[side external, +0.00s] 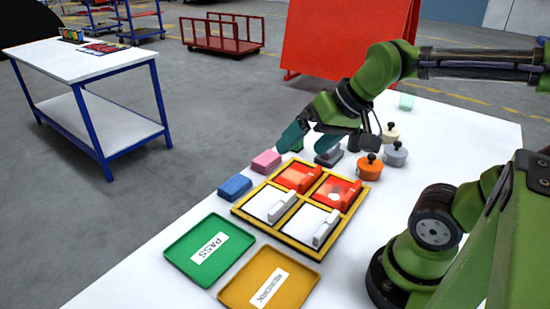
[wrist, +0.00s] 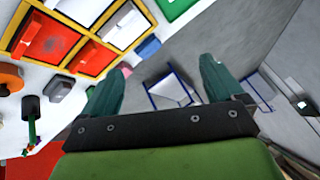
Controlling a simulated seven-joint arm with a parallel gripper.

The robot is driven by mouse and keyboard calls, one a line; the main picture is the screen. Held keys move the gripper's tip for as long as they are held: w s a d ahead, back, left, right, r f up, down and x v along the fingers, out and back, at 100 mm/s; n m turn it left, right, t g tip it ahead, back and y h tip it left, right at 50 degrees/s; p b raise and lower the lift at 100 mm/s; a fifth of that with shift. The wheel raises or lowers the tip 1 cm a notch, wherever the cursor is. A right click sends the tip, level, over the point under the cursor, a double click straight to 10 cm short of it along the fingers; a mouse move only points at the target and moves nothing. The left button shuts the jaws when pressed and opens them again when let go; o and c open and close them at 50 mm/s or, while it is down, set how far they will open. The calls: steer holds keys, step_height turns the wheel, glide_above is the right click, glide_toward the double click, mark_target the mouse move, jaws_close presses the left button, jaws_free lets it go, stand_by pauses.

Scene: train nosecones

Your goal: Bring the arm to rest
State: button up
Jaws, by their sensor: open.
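My gripper (side external: 288,137) is at the far end of the white worktable (side external: 145,268), above its left edge. Its two teal fingers show spread apart in the wrist view (wrist: 164,84), with nothing between them. A yellow-framed fixture (side external: 289,230) lies on the table, nearer the camera than my gripper. Its two far cells hold orange-red pieces (side external: 298,177), and its two near cells show white surfaces with light grey blocks (side external: 327,228). The fixture also shows upper left in the wrist view (wrist: 76,58).
A green PASS tray (side external: 180,254) and an amber tray (side external: 239,286) lie at the near end. A blue block (side external: 234,187), a pink block (side external: 266,162), a grey block (side external: 329,157) and knobbed orange (side external: 369,170) and grey (side external: 396,156) pieces stand around the fixture. A red panel (side external: 340,40) stands behind.

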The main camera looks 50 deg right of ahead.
steer(key=shift+s+a+f+n, duration=0.3)
steer(key=shift+s+a+n, duration=0.3)
steer(key=shift+s, duration=0.25)
steer(key=shift+o, duration=0.6)
steer(key=w+d+m+g+h, duration=0.1)
steer(key=w+d+m, duration=0.4)
steer(key=d, duration=0.5)
steer(key=w+d+m+g+h, duration=0.15)
steer(key=w+d+m, duration=0.35)
steer(key=d, duration=0.5)
steer(key=w+d+m+h, duration=0.1)
steer(key=w+d+m, duration=0.4)
steer(key=d, duration=0.5)
steer(key=x, duration=0.9)
steer(key=shift+f, duration=0.15)
steer(key=shift+w+a, duration=0.1)
steer(key=shift+a, duration=0.05)
